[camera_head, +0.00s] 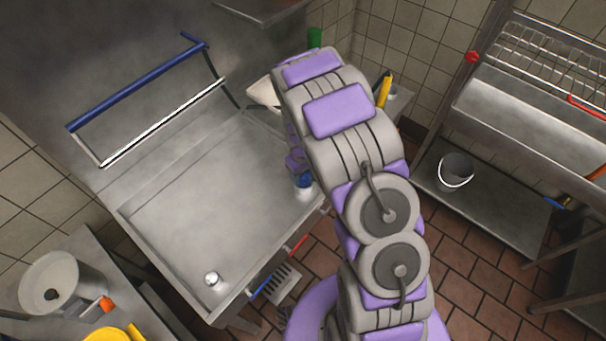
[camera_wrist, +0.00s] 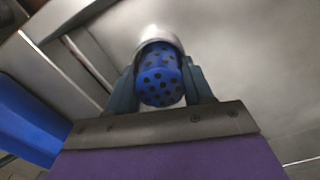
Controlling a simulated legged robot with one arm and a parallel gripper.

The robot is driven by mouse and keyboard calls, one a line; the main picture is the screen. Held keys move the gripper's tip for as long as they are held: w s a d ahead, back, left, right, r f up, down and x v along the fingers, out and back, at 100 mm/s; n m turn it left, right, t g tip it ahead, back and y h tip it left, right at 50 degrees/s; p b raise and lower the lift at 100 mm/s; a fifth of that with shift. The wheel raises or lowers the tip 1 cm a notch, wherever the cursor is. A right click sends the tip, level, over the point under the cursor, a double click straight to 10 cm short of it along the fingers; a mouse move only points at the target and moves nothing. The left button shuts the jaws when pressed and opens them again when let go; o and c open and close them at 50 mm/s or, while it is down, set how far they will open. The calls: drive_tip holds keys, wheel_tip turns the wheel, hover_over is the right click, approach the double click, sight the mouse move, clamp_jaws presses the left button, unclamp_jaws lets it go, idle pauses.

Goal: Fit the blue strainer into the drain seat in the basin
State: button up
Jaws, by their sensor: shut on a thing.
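The blue strainer (camera_wrist: 160,82) is a rounded piece with dark holes, seen close up in the wrist view. My gripper (camera_wrist: 161,70) is shut on it, one finger on each side. A shiny pale metal round part shows just beyond the strainer; I cannot tell whether it belongs to it. In the head view a bit of blue (camera_head: 303,181), likely the strainer, shows beside my arm, over the basin's right edge. My arm hides most of the gripper there. The steel basin (camera_head: 190,215) has a small bright round fitting (camera_head: 212,278), likely the drain seat, near its front corner.
A blue bar (camera_head: 135,85) and a pale rail run along the basin's back. A counter with a grey pot (camera_head: 50,282) and a yellow item (camera_head: 110,334) is at lower left. A bucket (camera_head: 455,171) stands on a low shelf at right. The basin floor looks largely clear.

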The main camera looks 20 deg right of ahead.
drive_tip(key=o, duration=1.1)
drive_tip(key=shift+f, duration=0.1)
wheel_tip(320, 180, up, 12)
drive_tip(key=p, duration=0.2)
drive_tip(key=s+r+m, duration=0.3)
drive_tip(key=s+r, duration=1.1)
drive_tip(key=s, duration=0.1)
drive_tip(key=shift+m+g, duration=0.6)
drive_tip(key=shift+g, duration=0.3)
drive_tip(key=shift+s+r, duration=0.95)
drive_tip(key=shift+s, duration=2.25)
drive_tip(key=shift+s+r, duration=0.95)
drive_tip(key=shift+s, duration=2.25)
drive_tip(key=shift+s+r, duration=0.95)
drive_tip(key=shift+s, duration=2.25)
